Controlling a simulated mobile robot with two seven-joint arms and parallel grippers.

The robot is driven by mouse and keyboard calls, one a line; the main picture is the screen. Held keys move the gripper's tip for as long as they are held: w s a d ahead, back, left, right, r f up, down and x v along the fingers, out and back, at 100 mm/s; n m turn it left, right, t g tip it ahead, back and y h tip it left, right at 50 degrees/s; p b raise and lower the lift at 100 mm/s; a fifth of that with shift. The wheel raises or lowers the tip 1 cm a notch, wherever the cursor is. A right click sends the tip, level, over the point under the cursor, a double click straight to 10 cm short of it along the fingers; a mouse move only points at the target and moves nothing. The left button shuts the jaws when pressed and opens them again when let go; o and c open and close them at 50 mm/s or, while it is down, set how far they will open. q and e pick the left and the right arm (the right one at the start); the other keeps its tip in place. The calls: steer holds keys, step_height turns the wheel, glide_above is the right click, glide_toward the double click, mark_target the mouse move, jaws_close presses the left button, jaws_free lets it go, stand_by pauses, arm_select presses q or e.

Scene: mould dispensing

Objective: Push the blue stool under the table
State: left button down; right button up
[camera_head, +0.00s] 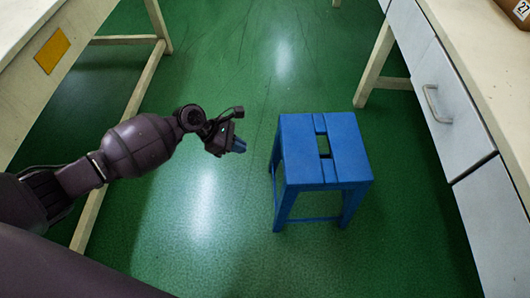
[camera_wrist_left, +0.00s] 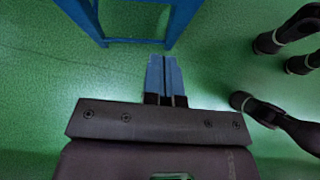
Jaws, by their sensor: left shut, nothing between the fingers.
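The blue stool (camera_head: 298,150) stands upright on the green floor in the head view, right of centre. It has a slotted square seat and splayed legs. My left gripper (camera_head: 239,146) is just left of the stool, apart from it, with its fingers pointing toward it. In the left wrist view the fingers (camera_wrist_left: 166,75) are together and empty, and the stool's lower rail and legs (camera_wrist_left: 135,41) show at the top. A cream table (camera_head: 150,75) stands at the left, with open space under its top. My right gripper is not identifiable in either view.
At the right is a cream-topped bench (camera_head: 475,45) with white drawers (camera_head: 440,90) and a leg near the stool's far side. A brown box (camera_head: 517,10) sits on it. The green floor between the tables is clear around the stool.

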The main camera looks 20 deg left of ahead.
arm_select(q)
steer(key=d+r+b+x, duration=0.2)
steer(key=b+x, duration=0.3)
steer(key=x, duration=0.7)
steer(key=shift+w+d, duration=0.2)
arm_select(e)
steer(key=shift+d+f+m+t, duration=0.1)
steer(key=shift+d+m+t, duration=0.5)
steer(key=shift+t, duration=0.5)
steer(key=shift+w, duration=0.15)
